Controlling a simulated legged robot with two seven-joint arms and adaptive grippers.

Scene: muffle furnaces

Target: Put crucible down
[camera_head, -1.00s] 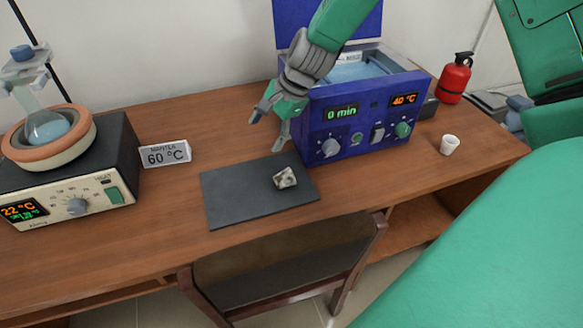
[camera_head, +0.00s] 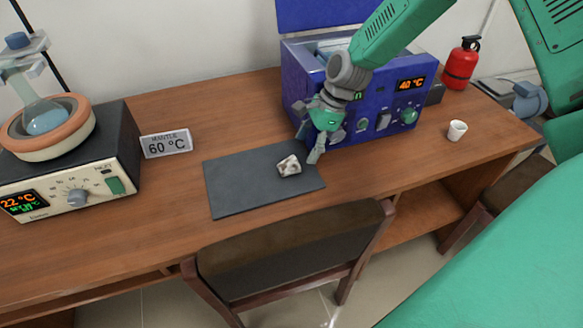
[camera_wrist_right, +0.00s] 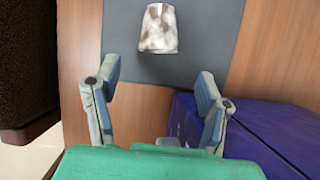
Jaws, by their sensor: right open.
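A small white crucible with brown-grey blotches (camera_head: 289,166) lies on the dark grey mat (camera_head: 235,190) on the desk. It also shows at the top of the right wrist view (camera_wrist_right: 159,29), ahead of my fingertips and apart from them. My right gripper (camera_head: 308,145) is open, above the mat's back right edge, in front of the blue furnace. In the right wrist view its two fingers (camera_wrist_right: 158,78) are spread with nothing between them. My left gripper is not in view.
The blue furnace (camera_head: 385,125) stands close behind and right of my right gripper. A heating mantle with a flask (camera_head: 75,170) and a "60 °C" sign (camera_head: 166,144) are at the left. A red extinguisher (camera_head: 462,63) is at the back right. A chair (camera_head: 290,240) stands in front.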

